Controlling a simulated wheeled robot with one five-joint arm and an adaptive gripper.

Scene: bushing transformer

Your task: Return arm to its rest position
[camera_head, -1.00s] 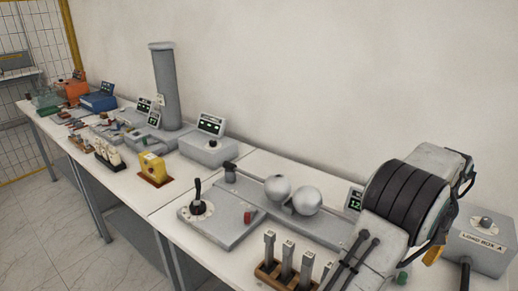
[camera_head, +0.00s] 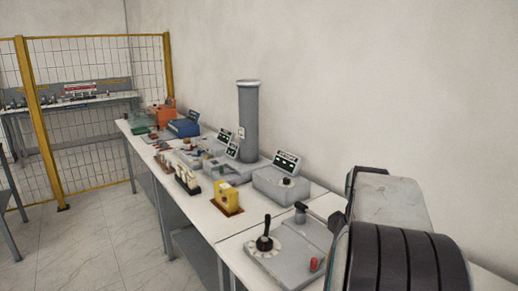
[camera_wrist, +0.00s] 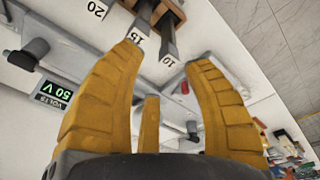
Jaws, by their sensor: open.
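My gripper (camera_wrist: 165,55) shows in the wrist view with its yellow ribbed fingers spread apart and nothing between the tips. Another yellow finger part stands in the middle, lower in the picture. In the head view, my arm (camera_head: 405,235), grey with black bands, fills the lower right corner. My gripper is hidden or out of frame there.
White benches run along the wall, with a lever panel (camera_head: 285,250), a yellow device (camera_head: 227,197) and a tall grey cylinder (camera_head: 248,120). Open tiled floor (camera_head: 90,235) lies left; a yellow-framed mesh fence (camera_head: 90,150) stands behind.

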